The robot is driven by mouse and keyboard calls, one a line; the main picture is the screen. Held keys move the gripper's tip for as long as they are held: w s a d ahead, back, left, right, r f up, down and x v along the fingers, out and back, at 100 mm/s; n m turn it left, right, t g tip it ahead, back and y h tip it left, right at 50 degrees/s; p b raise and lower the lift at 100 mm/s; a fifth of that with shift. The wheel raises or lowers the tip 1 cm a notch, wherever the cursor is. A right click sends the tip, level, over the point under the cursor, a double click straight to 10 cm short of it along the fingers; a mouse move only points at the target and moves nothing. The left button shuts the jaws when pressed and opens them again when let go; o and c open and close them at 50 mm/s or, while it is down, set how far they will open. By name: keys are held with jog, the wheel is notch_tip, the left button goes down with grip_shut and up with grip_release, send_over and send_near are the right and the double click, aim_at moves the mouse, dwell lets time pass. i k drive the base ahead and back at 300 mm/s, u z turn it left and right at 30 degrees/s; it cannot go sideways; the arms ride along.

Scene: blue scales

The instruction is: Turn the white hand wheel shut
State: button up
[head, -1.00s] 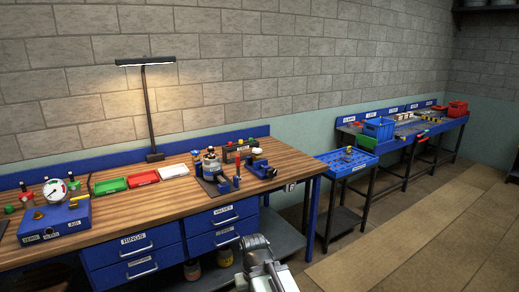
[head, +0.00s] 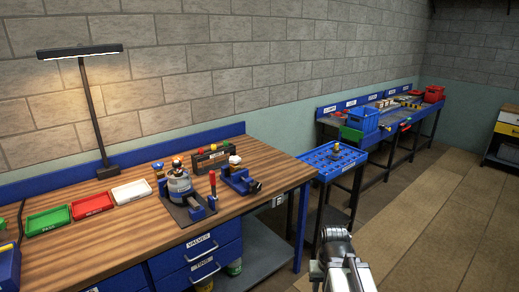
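A small white round part (head: 234,160), which looks like the white hand wheel, sits on top of a blue vise-like fixture (head: 238,182) near the right end of the wooden bench. It is too small to tell how far it is turned. My gripper (head: 336,236) shows only in part at the bottom, right of the bench and well apart from the wheel. Its fingers cannot be made out.
A grey pot-like unit (head: 179,186) and a red-handled tool (head: 212,183) stand left of the fixture. Green (head: 48,220), red (head: 92,205) and white (head: 131,191) trays lie further left. A blue cart (head: 334,160) stands right of the bench. Floor at right is clear.

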aim_at(235, 160)
jog(key=i, duration=1.35)
jog(key=u, duration=0.7)
jog(key=k, duration=0.8)
jog(key=u, duration=0.2)
jog(key=i, duration=0.85)
jog(key=z, duration=0.05)
